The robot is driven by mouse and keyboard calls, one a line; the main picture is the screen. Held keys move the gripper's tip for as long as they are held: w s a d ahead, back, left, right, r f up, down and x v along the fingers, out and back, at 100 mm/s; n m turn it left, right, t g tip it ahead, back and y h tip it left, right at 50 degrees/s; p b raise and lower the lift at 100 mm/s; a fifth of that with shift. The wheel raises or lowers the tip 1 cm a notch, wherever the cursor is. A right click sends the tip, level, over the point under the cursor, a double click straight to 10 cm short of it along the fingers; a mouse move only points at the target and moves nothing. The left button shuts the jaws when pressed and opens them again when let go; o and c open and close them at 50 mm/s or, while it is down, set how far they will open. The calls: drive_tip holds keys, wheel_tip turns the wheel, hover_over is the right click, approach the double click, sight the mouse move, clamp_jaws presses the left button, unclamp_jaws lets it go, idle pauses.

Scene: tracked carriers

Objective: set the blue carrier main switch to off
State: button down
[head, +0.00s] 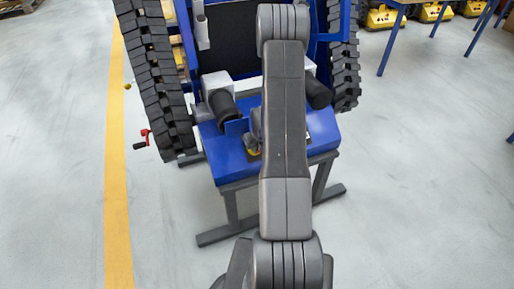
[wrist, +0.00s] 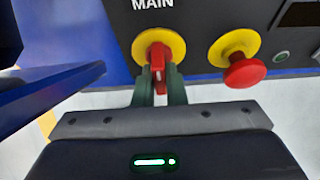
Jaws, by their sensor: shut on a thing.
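The blue carrier (head: 228,158) stands in front of me on a grey stand, between two black tracks. In the wrist view, the main switch (wrist: 157,55) is a red handle on a round yellow plate, below the white word MAIN. The handle looks roughly upright in the picture. My gripper (wrist: 160,84) is shut on the lower part of this red handle, one green-grey finger on each side. No on or off marks are readable. In the head view my arm covers the switch and most of the gripper.
A red mushroom button (wrist: 245,70) on a yellow plate sits just right of the switch, close to my gripper. A blue bar (wrist: 50,95) juts in at the left of the wrist view. A red crank (head: 142,138) is beside the left track (head: 158,80). The floor in front is clear.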

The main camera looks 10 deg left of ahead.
drive_tip(key=c, duration=1.5)
unclamp_jaws()
drive_tip(key=p+v, duration=0.8)
drive_tip(key=v, duration=0.5)
drive_tip(key=shift+s+d+r, duration=0.1)
drive_tip(key=shift+s+r, duration=0.05)
drive_tip(key=shift+r, duration=0.25)
drive_tip(key=b+x, duration=0.8)
drive_tip(key=x, duration=0.6)
drive_tip(key=shift+r, duration=0.1)
drive_tip(key=shift+r, duration=0.1)
